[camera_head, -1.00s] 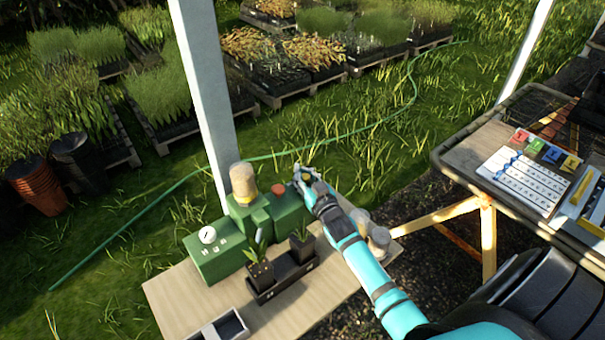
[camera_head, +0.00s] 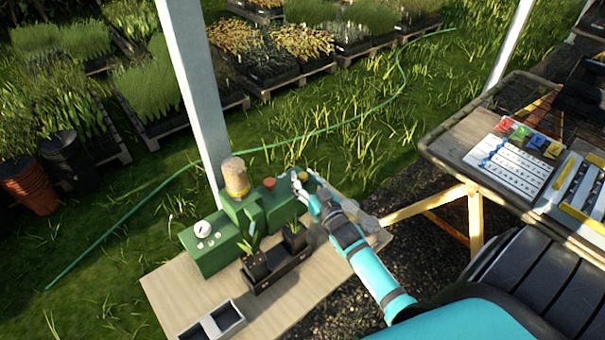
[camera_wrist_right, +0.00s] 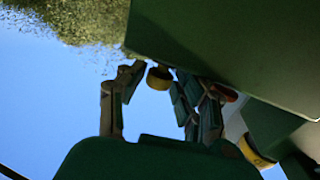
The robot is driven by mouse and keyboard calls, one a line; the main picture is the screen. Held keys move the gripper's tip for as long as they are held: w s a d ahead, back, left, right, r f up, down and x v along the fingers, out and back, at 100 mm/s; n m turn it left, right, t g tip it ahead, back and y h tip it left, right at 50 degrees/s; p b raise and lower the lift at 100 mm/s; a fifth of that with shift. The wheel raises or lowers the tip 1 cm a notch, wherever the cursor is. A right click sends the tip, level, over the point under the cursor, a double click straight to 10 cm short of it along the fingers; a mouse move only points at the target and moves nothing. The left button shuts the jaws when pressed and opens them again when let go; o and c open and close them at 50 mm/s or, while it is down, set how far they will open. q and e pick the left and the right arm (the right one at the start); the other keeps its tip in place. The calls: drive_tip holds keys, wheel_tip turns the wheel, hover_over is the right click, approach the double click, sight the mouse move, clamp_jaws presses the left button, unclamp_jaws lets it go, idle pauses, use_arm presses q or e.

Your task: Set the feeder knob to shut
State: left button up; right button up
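The green feeder machine (camera_head: 245,215) stands on a wooden table, with a tan-filled hopper (camera_head: 236,178) on top. A white dial with a dark pointer mark (camera_head: 202,229) is on its left box. An orange-red button (camera_head: 269,183) sits right of the hopper. My right gripper (camera_head: 299,181) is at the machine's right end, beside a small yellow knob (camera_head: 303,176). In the right wrist view the gripper (camera_wrist_right: 155,86) is open, and the yellow knob (camera_wrist_right: 160,77) shows between its fingertips. Contact cannot be told. Which knob sets the feeder is not clear. My left gripper is not in view.
Potted seedlings in a black tray (camera_head: 278,270) stand in front of the machine. A grey two-cell tray (camera_head: 213,322) lies at the table's front. A second table (camera_head: 460,150) at the right holds a chart and colored tags. A white post (camera_head: 193,95) rises behind.

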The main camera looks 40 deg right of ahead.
drive_tip(key=shift+o, duration=1.1)
drive_tip(key=shift+r, duration=0.2)
drive_tip(key=shift+w+d, duration=0.1)
drive_tip(key=shift+w, duration=0.05)
drive_tip(key=shift+w+f, duration=0.1)
drive_tip(key=shift+w, duration=0.15)
drive_tip(key=s+a, duration=0.1)
drive_tip(key=s, duration=1.1)
drive_tip(key=shift+a, duration=0.35)
